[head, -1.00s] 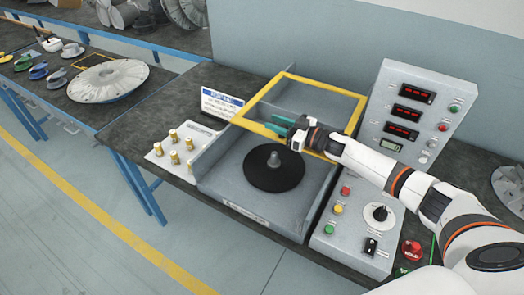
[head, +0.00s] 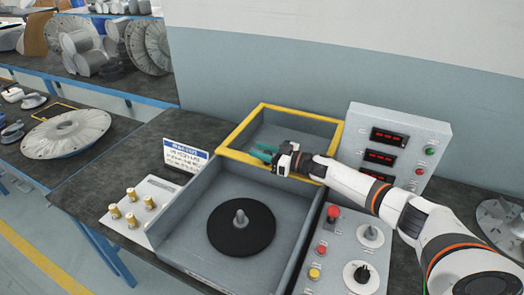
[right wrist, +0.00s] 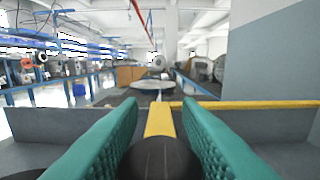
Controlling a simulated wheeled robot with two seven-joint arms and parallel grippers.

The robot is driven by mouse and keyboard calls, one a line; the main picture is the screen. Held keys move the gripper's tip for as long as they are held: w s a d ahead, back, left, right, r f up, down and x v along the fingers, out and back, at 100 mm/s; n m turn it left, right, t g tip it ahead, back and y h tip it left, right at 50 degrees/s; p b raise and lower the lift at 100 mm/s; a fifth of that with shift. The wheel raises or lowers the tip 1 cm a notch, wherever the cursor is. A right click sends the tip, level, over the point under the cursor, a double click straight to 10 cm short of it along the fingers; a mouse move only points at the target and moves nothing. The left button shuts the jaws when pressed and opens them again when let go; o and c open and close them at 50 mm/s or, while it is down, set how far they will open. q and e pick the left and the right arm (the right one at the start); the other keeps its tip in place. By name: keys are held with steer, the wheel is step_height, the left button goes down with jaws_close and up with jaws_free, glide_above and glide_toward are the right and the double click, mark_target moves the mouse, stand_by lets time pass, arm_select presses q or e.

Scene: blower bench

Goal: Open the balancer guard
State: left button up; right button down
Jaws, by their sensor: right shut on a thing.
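The balancer guard (head: 302,112) is a yellow-edged frame at the back of the grey balancer housing (head: 180,240). It stands raised, clear of the black disc (head: 242,242) with its metal spindle, which lies uncovered. My right gripper (head: 264,153) is at the guard's near edge, its teal fingers on either side of it. In the right wrist view the fingers (right wrist: 160,120) close around a dark rounded handle (right wrist: 160,160), with the guard's yellow bar (right wrist: 245,104) just beyond. The fingers hide part of the handle. My left gripper is not in view.
A control box with red displays (head: 395,145) stands right of the housing, with a button and knob panel (head: 340,250) in front. A sign (head: 185,157) and a plate of brass pegs (head: 135,205) are at left. A large metal disc (head: 66,133) lies on the left bench.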

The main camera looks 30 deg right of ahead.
steer(key=shift+f, duration=0.1)
steer(key=c, duration=1)
jaws_free()
steer(key=shift+c, duration=0.2)
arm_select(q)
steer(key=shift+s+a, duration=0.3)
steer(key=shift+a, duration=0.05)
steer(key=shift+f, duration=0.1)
arm_select(e)
steer(key=shift+s, duration=0.1)
steer(key=shift+s+d, duration=0.25)
steer(key=shift+s, duration=0.05)
steer(key=b+v, duration=0.2)
steer(key=v, duration=0.7)
steer(key=shift+s+d+f, duration=0.1)
steer(key=shift+s+d, duration=0.1)
steer(key=shift+s, duration=0.05)
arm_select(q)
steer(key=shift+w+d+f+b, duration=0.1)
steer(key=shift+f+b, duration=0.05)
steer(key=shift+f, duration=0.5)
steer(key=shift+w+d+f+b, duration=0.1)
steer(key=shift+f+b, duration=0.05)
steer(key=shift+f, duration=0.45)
arm_select(e)
steer(key=shift+s+d, duration=0.45)
steer(key=shift+s, duration=0.15)
